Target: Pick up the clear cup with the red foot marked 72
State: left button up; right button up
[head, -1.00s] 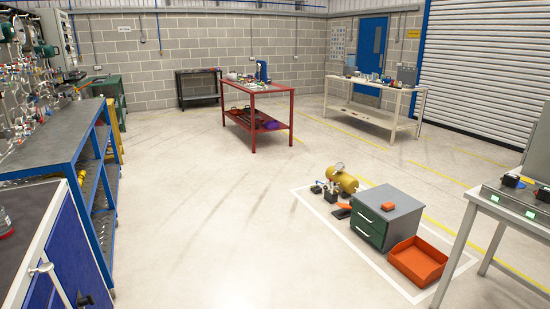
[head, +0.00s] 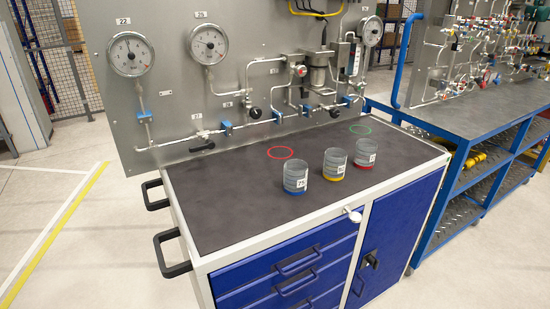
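Three clear cups stand upright in a row on the dark top of the blue-drawered cabinet (head: 232,220). The cup with the red foot (head: 364,152) is the rightmost and farthest. Its white label is too small to read surely. The cup with the yellow foot (head: 334,163) stands in the middle. The cup with the blue foot (head: 295,178) is nearest, at the left; its label looks like 75. Neither of my grippers is in view.
A red ring (head: 280,152) and a green ring (head: 360,129) are marked on the cabinet top. Behind it rises a grey panel with gauges, pipes and valves (head: 209,43). A blue workbench (head: 470,118) stands at the right. The floor at the left is clear.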

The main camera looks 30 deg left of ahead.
aim_at(366, 149)
jog(key=i+l+u, duration=0.25)
jog(key=l+u, duration=0.25)
jog(key=l, duration=0.15)
jog(key=i+l+u, duration=0.1)
jog(key=l+u, duration=0.4)
jog(key=l, duration=0.15)
jog(key=l+u, duration=0.5)
jog(key=l, duration=0.2)
